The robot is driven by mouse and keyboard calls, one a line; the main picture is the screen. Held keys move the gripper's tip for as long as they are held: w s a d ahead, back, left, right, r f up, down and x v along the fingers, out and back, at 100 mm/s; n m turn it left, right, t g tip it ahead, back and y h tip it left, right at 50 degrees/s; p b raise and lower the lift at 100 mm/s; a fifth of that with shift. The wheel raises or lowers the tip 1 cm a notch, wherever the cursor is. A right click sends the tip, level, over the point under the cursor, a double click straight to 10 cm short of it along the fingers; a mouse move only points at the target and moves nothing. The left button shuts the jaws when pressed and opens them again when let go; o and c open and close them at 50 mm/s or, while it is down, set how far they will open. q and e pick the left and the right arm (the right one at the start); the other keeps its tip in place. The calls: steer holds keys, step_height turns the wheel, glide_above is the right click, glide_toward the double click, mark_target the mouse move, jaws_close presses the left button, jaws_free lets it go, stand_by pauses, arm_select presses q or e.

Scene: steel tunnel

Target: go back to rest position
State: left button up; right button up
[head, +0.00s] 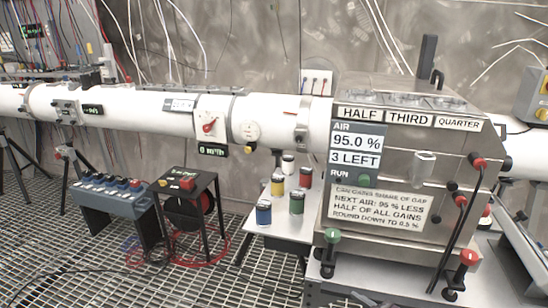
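Neither of my grippers nor my arms shows in the head view. A large steel box (455,185) stands at the right, with labels HALF, THIRD and QUARTER along its upper edge. Its display (356,150) reads AIR 95.0 % and 3 LEFT, with RUN and a green button below. A text plate (378,208) sits under that. Levers with red and black knobs (478,161) are on its right side. A green knob (332,236) and a red knob (469,257) stand at its front.
A low white table (262,222) holds several coloured cans. A black stand with a red button (187,184) and a blue-grey switch console (115,196) stand on the grating floor. A white pipe (140,108) runs along the wall.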

steer(key=s+d+f+m+g+h, duration=0.1)
steer(key=s+m+g+h, duration=0.25)
steer(key=s, duration=0.55)
steer(key=s+d+f+m+g+h, duration=0.1)
steer(key=s+f+m+g+h, duration=0.25)
steer(key=s, duration=0.55)
step_height(320, 180, down, 28)
steer(key=s+r+n+g, duration=0.1)
steer(key=g, duration=0.2)
steer(key=s+d+f, duration=0.2)
steer(key=s+f, duration=0.7)
steer(key=s, duration=0.1)
steer(key=s+d+f+g, duration=0.1)
steer(key=s+f, duration=0.9)
steer(key=shift+s+d+f, duration=0.15)
steer(key=shift+d+f, duration=0.15)
steer(key=shift+d, duration=0.1)
